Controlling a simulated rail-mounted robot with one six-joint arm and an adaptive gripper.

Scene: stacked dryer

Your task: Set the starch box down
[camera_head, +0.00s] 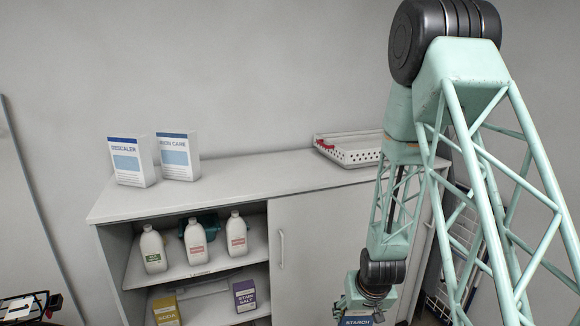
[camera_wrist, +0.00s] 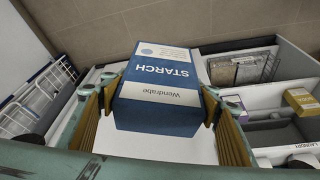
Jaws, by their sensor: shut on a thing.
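The starch box (camera_wrist: 165,85) is blue and white with "STARCH" printed on it. In the wrist view it sits between the two fingers of my gripper (camera_wrist: 160,98), which is shut on its sides. In the head view my gripper (camera_head: 366,297) hangs low in front of the cabinet's sliding door, and only a strip of the starch box (camera_head: 357,321) shows at the bottom edge. The box's underside is hidden, so I cannot tell whether it touches anything.
A white cabinet (camera_head: 235,184) bears two boxes, descaler (camera_head: 128,162) and iron care (camera_head: 178,158), and a perforated tray (camera_head: 350,151). Its open shelves hold bottles (camera_head: 194,241), a yellow box (camera_head: 166,311) and a stain salt box (camera_head: 244,295). A white wire rack (camera_wrist: 38,98) stands left in the wrist view.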

